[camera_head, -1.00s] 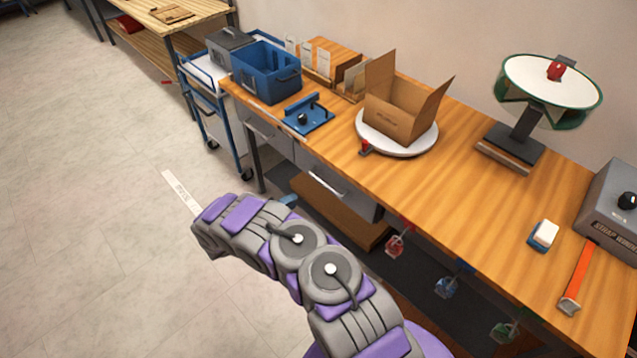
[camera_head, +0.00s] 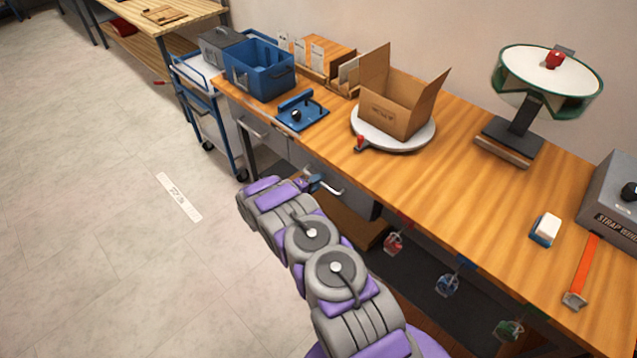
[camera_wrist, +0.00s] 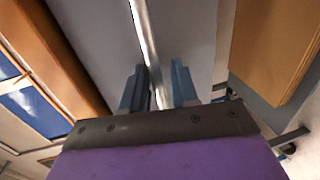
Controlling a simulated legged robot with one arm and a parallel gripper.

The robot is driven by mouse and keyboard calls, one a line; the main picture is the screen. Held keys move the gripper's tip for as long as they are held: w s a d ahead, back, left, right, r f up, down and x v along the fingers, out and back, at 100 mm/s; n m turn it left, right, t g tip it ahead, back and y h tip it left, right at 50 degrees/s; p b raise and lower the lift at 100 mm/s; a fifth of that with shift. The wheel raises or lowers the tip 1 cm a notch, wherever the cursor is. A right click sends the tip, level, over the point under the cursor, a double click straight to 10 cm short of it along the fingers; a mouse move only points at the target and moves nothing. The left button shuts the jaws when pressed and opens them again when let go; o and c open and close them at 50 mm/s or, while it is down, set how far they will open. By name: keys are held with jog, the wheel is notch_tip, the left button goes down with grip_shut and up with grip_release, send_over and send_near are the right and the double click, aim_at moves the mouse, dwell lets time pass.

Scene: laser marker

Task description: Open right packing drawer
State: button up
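The right packing drawer (camera_head: 358,203) is a grey front under the wooden bench, with a pale bar handle (camera_head: 332,189). It appears closed, though my arm hides part of it. In the wrist view the grey drawer front (camera_wrist: 190,35) fills the middle, and the bar handle (camera_wrist: 146,40) runs down between my two blue fingers. My gripper (camera_wrist: 158,85) is open around the handle, with the bar nearer the left finger and a gap to the right finger. In the head view my gripper (camera_head: 315,182) is at the handle's left part.
Another drawer with a handle (camera_head: 252,128) is to the left. The bench top (camera_head: 455,180) carries a blue bin (camera_head: 258,70), a cardboard box (camera_head: 392,110) on a turntable and a reel. Tagged items hang along the front edge.

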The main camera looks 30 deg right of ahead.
jog(key=shift+w, duration=0.1)
jog(key=shift+c, duration=0.3)
jog(key=shift+d, duration=0.1)
grip_shut()
